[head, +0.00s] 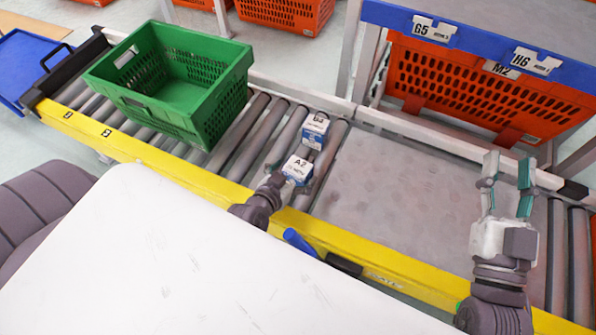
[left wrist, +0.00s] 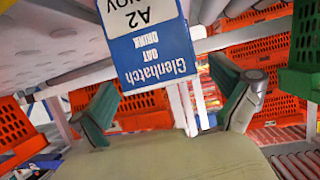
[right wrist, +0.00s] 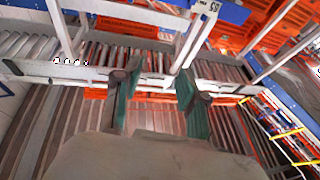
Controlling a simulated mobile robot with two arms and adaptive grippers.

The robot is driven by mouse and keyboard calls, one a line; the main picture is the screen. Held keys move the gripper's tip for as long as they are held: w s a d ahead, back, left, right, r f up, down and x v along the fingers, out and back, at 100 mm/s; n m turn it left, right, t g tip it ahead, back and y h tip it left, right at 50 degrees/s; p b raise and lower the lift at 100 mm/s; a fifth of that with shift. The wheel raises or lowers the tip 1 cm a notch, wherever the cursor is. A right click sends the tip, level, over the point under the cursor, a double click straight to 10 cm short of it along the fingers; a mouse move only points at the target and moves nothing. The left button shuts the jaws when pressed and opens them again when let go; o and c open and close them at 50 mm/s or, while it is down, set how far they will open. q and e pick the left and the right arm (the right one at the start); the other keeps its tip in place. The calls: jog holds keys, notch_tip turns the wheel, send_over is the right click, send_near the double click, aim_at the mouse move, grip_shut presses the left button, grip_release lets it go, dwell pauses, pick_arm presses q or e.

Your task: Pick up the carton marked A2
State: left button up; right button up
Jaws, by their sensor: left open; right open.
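The white and blue carton marked A2 (head: 298,170) stands on the conveyor rollers near the yellow front rail. My left gripper (head: 279,184) is close beside it on the near side, its fingers mostly hidden in the head view. In the left wrist view the A2 carton (left wrist: 148,45) shows upside down between the two spread fingers of the left gripper (left wrist: 170,95), with visible gaps at both sides. My right gripper (head: 508,160) is open and empty above the right part of the conveyor. Its spread fingers also show in the right wrist view (right wrist: 155,90).
A second carton marked G4 (head: 315,131) stands just behind the A2 carton. A green crate (head: 190,98) sits on the rollers at left. Orange totes (head: 480,98) stand behind at right under a blue-edged shelf (head: 470,40). A white surface (head: 170,260) fills the front.

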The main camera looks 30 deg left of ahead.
aim_at(302, 164)
pick_arm(q)
jog(key=b+x, duration=0.1)
jog(key=x, duration=0.3)
jog(key=shift+w+r, duration=0.15)
pick_arm(e)
jog(key=s+r+t+y, duration=0.2)
jog(key=s+r+t, duration=0.2)
jog(key=r, duration=0.2)
jog(key=shift+t, duration=0.3)
pick_arm(q)
jog(key=shift+c, duration=0.2)
pick_arm(e)
jog(key=shift+d+r, duration=0.1)
pick_arm(q)
jog(key=c, duration=1.3)
jog(key=shift+c, duration=0.3)
